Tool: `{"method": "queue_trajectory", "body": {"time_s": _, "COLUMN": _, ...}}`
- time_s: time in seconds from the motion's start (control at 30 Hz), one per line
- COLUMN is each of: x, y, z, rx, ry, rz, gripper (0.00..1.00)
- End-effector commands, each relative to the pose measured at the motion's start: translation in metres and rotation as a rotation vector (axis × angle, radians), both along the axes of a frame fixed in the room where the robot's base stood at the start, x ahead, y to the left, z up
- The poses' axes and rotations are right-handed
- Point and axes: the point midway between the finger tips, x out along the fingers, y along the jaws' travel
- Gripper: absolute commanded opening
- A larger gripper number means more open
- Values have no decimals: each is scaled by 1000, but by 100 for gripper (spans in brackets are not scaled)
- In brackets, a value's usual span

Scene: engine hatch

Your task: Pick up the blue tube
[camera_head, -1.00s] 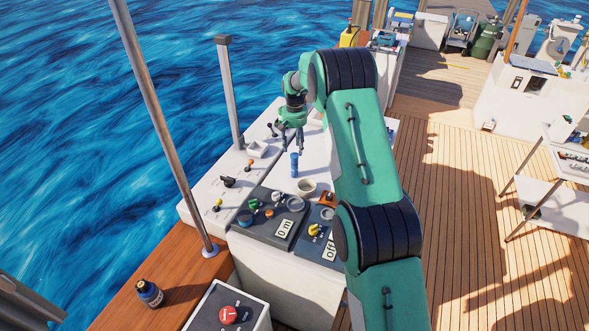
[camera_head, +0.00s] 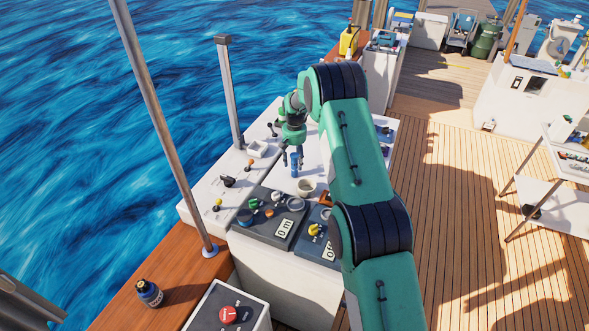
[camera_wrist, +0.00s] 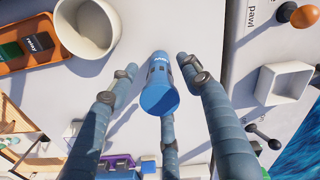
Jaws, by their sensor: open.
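The blue tube (camera_wrist: 159,92) stands on the white console top, seen from above in the wrist view. In the head view the blue tube (camera_head: 294,168) shows just below my gripper (camera_head: 292,160), partly hidden by its fingers. In the wrist view my gripper (camera_wrist: 155,95) is open, with its three fingers spread around the tube: one on each side and one below it in the picture. Gaps show between the side fingers and the tube. Whether the lower finger touches it I cannot tell.
A white cup (camera_wrist: 87,27) stands close to the tube, beside an orange tray (camera_wrist: 40,45). A square white holder (camera_wrist: 283,82) and an orange-knobbed lever (camera_wrist: 303,16) are at right. Dark control panels (camera_head: 273,218) with knobs lie in front of the tube.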

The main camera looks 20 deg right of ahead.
Motion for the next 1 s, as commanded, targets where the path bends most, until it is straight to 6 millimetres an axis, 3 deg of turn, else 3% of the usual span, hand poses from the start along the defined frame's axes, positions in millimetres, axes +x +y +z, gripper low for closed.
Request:
{"method": "queue_trajectory", "body": {"time_s": 0.37, "x": 0, "y": 0, "z": -4, "rx": 0, "ry": 1, "rz": 0, "gripper": 48}}
{"method": "queue_trajectory", "body": {"time_s": 0.8, "x": 1, "y": 0, "z": -46, "rx": 0, "ry": -1, "rz": 0, "gripper": 48}}
{"method": "queue_trajectory", "body": {"time_s": 1.0, "x": 1, "y": 0, "z": -51, "rx": 0, "ry": -2, "rz": 0, "gripper": 48}}
